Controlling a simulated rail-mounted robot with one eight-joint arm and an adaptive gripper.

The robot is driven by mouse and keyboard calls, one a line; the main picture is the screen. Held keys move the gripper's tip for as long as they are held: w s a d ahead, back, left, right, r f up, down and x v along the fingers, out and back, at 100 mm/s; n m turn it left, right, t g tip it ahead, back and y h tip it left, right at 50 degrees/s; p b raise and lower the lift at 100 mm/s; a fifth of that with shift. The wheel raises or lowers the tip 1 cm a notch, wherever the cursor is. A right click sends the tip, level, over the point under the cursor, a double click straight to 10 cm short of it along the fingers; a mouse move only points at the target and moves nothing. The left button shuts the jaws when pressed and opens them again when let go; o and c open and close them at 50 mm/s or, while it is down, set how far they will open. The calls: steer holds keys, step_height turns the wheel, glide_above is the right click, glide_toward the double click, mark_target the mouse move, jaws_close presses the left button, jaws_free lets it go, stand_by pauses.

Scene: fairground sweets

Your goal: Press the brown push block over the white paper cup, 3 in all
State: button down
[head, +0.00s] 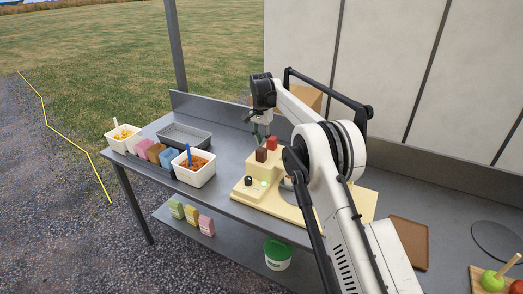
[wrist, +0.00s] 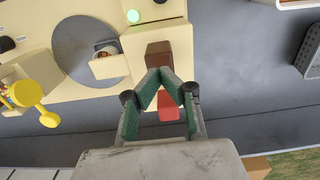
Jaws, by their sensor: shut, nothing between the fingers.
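The brown push block (wrist: 158,52) stands on top of the cream dispenser; it also shows in the head view (head: 261,155). My gripper (wrist: 160,72) is shut and empty, its fingertips together right at the edge of the brown block in the wrist view. I cannot tell whether they touch it. In the head view my gripper (head: 262,138) is just above the blocks. A red block (wrist: 168,107) lies beyond the brown one, partly behind the fingers. A small round white-rimmed cup (wrist: 105,50) with brown inside shows on the grey disc, partly hidden by the cream spout.
The dispenser's cream base (head: 240,193) bears a lit green light (head: 263,184) and a black knob (head: 248,181). A yellow handled part (wrist: 38,95) is left in the wrist view. White tubs (head: 195,172) and a grey tray (head: 184,136) stand left on the metal table.

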mark_target(261, 149)
steer(key=shift+f+b, duration=1.35)
steer(key=shift+f, duration=0.85)
steer(key=shift+r, duration=0.1)
steer(key=shift+r+p, duration=0.85)
steer(key=shift+r, duration=1.35)
steer(key=shift+f, duration=0.2)
